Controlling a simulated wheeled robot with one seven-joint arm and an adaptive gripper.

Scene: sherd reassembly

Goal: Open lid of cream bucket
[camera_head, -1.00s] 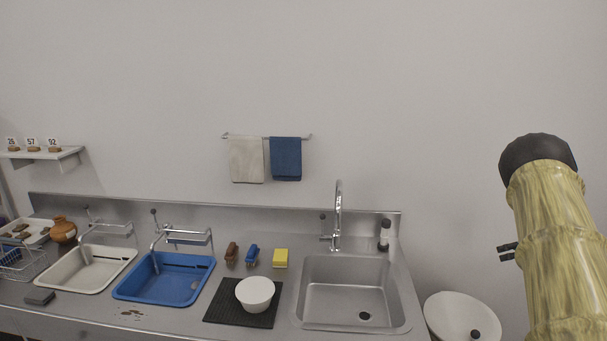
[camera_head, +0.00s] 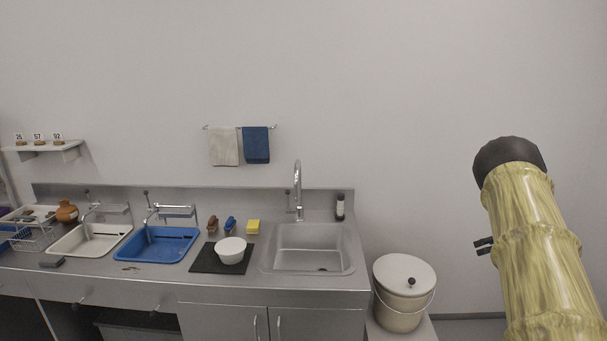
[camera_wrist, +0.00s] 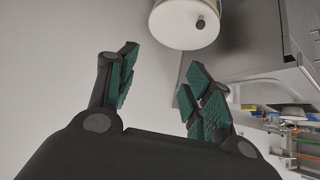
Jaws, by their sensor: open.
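The cream bucket (camera_head: 400,313) stands to the right of the sink counter in the head view. Its cream lid (camera_head: 405,272) is on top, with a dark round knob (camera_head: 411,281) and a wire handle hanging at the front. In the wrist view the lid (camera_wrist: 180,28) shows at the top with its knob (camera_wrist: 201,24). My gripper (camera_wrist: 155,82) is open and empty, with green pads apart, and is not touching the bucket. In the head view only the dark fingertips (camera_head: 484,245) show at the left of my arm, right of the bucket and higher in the picture.
The steel counter (camera_head: 310,282) with a sink (camera_head: 310,247) lies left of the bucket. A white bowl (camera_head: 230,250) sits on a black mat (camera_head: 203,262). A blue basin (camera_head: 155,245) is farther left. The wall space above the bucket is clear.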

